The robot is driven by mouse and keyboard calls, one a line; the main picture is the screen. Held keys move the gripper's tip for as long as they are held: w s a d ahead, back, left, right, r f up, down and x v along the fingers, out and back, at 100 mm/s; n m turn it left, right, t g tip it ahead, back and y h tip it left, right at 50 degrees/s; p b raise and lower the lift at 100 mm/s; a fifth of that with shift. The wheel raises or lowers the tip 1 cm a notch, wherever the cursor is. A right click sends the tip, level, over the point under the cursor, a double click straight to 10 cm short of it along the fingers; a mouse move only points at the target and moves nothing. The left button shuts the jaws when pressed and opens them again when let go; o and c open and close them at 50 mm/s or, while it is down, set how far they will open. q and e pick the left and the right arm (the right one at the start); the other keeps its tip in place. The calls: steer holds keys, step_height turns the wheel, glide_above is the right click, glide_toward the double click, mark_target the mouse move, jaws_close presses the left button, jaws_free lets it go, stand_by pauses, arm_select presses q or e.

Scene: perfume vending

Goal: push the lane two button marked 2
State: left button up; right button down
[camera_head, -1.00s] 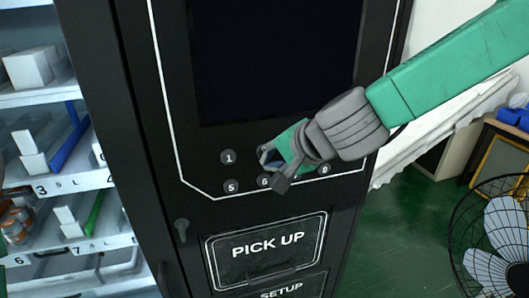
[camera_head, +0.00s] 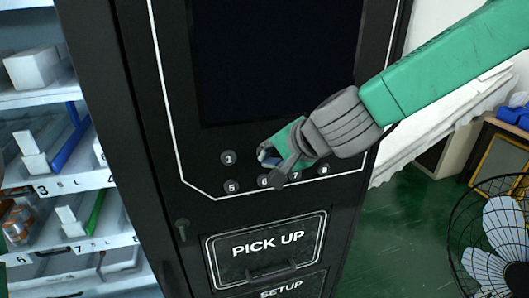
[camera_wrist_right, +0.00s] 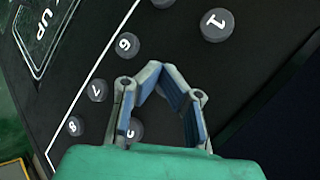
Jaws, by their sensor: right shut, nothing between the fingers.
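In the right wrist view the fingertips (camera_wrist_right: 159,70) come together over the panel, below and left of button 1 (camera_wrist_right: 216,24). I cannot tell whether they touch the panel. My left gripper is not in view.
Buttons 5 (camera_head: 232,187), 6 (camera_head: 264,180), 7 (camera_head: 296,175) and 8 (camera_head: 323,170) form the lower row. A dark screen (camera_head: 275,60) is above and the PICK UP flap (camera_head: 266,262) below. Stocked shelves (camera_head: 70,185) are left; a fan (camera_head: 495,240) stands right.

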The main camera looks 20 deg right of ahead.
steer(key=shift+w, duration=0.2)
steer(key=shift+s, duration=0.15)
stand_by(0.4)
steer(key=shift+s, duration=0.7)
steer(key=s, duration=0.5)
steer(key=shift+d+b, duration=0.1)
steer(key=shift+b, duration=0.2)
steer(key=shift+f, duration=0.15)
